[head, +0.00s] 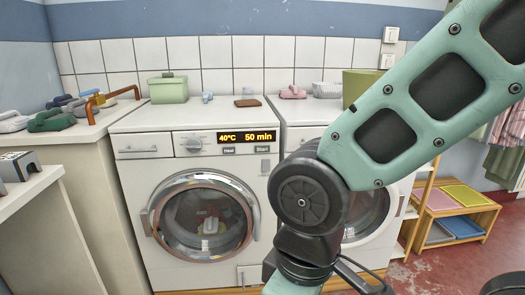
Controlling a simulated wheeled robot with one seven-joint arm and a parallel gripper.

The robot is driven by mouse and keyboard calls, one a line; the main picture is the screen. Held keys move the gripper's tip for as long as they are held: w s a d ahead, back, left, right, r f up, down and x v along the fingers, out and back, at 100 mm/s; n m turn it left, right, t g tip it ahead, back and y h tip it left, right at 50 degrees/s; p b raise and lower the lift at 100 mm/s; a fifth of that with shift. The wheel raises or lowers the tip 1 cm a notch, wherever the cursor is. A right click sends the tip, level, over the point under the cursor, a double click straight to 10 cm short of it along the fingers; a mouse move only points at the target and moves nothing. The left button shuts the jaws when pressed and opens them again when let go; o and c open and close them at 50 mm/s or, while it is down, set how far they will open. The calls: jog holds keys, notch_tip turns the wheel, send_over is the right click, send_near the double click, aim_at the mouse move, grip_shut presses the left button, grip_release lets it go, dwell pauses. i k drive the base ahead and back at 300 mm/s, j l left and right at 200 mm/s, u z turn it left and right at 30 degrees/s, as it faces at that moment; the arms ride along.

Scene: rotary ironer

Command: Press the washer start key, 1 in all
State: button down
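The white washer (140,165) stands at the centre left, its round glass door shut with laundry visible inside. Its display (246,137) is lit and reads 40°C and 50 min. The start key (262,149), labelled Start, is a small key under the right part of the display. A similar small key (229,151), whose label looks like Heat, sits to its left. My green arm crosses the right half of the head view, its dark joint just right of the washer's panel. My gripper is out of view, so its opening and distance from the start key cannot be seen.
A second white machine (300,113) stands to the right, partly hidden behind my arm. A green box (168,89) and small items lie on the washer top. A counter with shoes (50,120) and an orange rail (90,108) is at left. A wooden rack (455,210) stands at right.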

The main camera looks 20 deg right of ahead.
aim_at(265, 149)
jog(key=i+l+z, duration=0.2)
jog(key=i+l, duration=0.35)
jog(key=l, duration=0.25)
jog(key=i+l+z, duration=0.15)
jog(key=i+l, duration=0.45)
jog(key=l, duration=0.1)
